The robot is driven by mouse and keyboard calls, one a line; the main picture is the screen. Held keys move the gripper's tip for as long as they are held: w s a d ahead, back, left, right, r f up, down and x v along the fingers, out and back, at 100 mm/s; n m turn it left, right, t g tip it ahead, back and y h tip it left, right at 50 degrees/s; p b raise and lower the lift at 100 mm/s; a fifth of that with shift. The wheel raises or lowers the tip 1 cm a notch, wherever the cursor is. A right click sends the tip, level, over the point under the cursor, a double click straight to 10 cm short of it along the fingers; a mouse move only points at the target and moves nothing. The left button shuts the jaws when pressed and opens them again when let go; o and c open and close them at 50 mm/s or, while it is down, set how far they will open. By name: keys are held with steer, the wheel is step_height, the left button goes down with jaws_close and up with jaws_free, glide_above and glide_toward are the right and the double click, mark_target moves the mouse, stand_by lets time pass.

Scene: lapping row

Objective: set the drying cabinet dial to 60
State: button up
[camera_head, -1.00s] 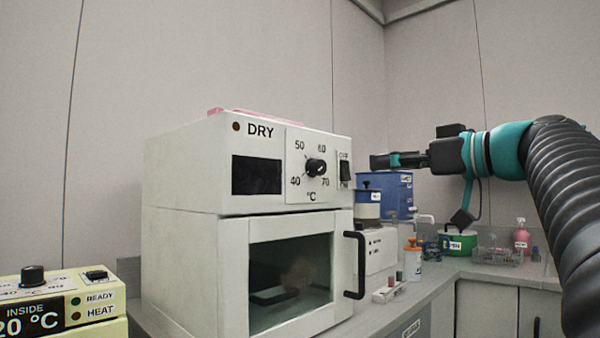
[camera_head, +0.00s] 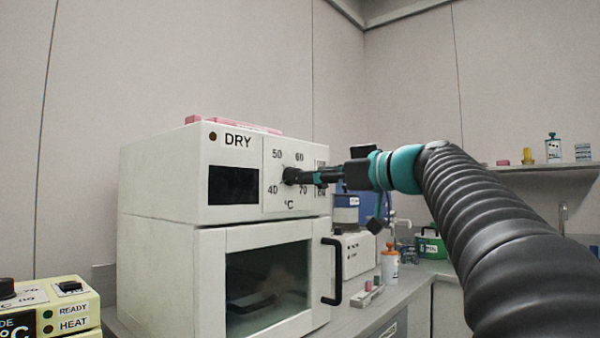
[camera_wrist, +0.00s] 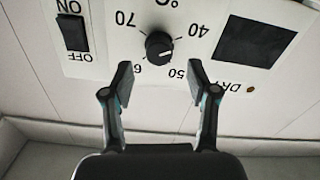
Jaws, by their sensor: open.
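The white drying cabinet (camera_head: 165,165), marked DRY, stands left of centre in the head view. Its black round dial (camera_head: 290,176) is on the upper panel, among the numbers 40, 50, 60 and 70. The dial also shows upside down in the wrist view (camera_wrist: 159,45). I cannot tell its setting surely. My gripper (camera_wrist: 160,78) is open and empty, pointing at the panel. Its fingertips lie either side of the dial's line, a little below it in the wrist picture, and the left one partly covers the 60. In the head view my gripper (camera_head: 305,177) overlaps the dial; contact cannot be told.
A black ON/OFF switch (camera_wrist: 72,32) sits beside the dial. A dark display (camera_head: 233,185) is on its other side. The cabinet door has a black handle (camera_head: 333,271) below. A cream heater box (camera_head: 75,305) stands at lower left. Bottles and boxes fill the counter behind.

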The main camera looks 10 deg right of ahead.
mark_target(294, 176)
steer(key=x, duration=0.3)
steer(key=shift+w+a, duration=0.1)
steer(key=shift+w, duration=0.05)
